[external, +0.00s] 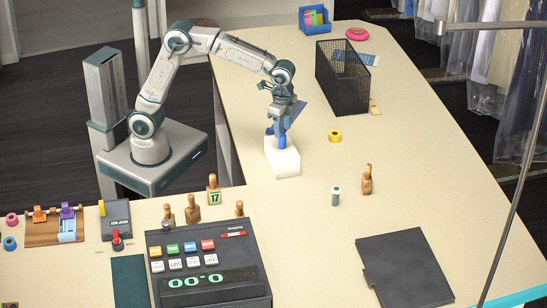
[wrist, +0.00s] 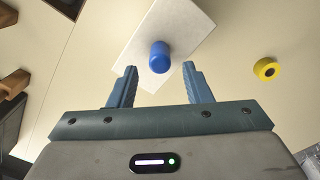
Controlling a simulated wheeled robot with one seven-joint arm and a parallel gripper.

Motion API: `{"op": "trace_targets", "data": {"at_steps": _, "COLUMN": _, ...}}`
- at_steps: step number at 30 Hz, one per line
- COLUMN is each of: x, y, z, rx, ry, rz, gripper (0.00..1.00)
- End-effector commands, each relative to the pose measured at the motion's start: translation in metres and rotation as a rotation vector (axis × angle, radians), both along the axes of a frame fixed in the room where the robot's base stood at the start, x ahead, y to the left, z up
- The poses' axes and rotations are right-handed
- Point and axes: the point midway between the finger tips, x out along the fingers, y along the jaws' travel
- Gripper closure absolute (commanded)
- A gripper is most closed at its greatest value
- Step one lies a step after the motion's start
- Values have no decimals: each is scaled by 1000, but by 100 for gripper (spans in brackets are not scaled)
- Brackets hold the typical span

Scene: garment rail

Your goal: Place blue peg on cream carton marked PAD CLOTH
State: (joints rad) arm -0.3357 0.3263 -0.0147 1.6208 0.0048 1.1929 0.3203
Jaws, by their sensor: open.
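The blue peg (wrist: 159,57) stands upright on top of a white or cream carton (wrist: 191,28), towards the near corner in the wrist view. In the external view the carton (external: 283,160) stands on the table, and the peg (external: 282,141) shows on its top, partly hidden by my gripper (external: 284,124). No marking on the carton is legible. In the wrist view my gripper (wrist: 159,68) is open, with the peg just beyond and between its fingertips, clear of both fingers.
A yellow ring (external: 335,136) lies right of the carton. A black mesh basket (external: 343,70) stands behind it. A console (external: 208,265) fills the front left.

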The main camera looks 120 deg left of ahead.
Motion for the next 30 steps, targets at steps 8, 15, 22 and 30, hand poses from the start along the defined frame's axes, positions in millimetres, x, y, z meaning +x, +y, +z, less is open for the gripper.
{"op": "trace_targets", "data": {"at_steps": 8, "x": 0, "y": 0, "z": 55, "rx": 1, "ry": -2, "rz": 0, "gripper": 55}}
{"op": "trace_targets", "data": {"at_steps": 15, "x": 0, "y": 0, "z": 73, "rx": 0, "ry": 1, "rz": 0, "gripper": 55}}
{"op": "trace_targets", "data": {"at_steps": 22, "x": -13, "y": -16, "z": 77, "rx": 5, "ry": -15, "rz": -3, "gripper": 55}}
{"op": "trace_targets", "data": {"at_steps": 30, "x": -88, "y": -83, "z": 73, "rx": 22, "ry": -102, "rz": -4, "gripper": 55}}
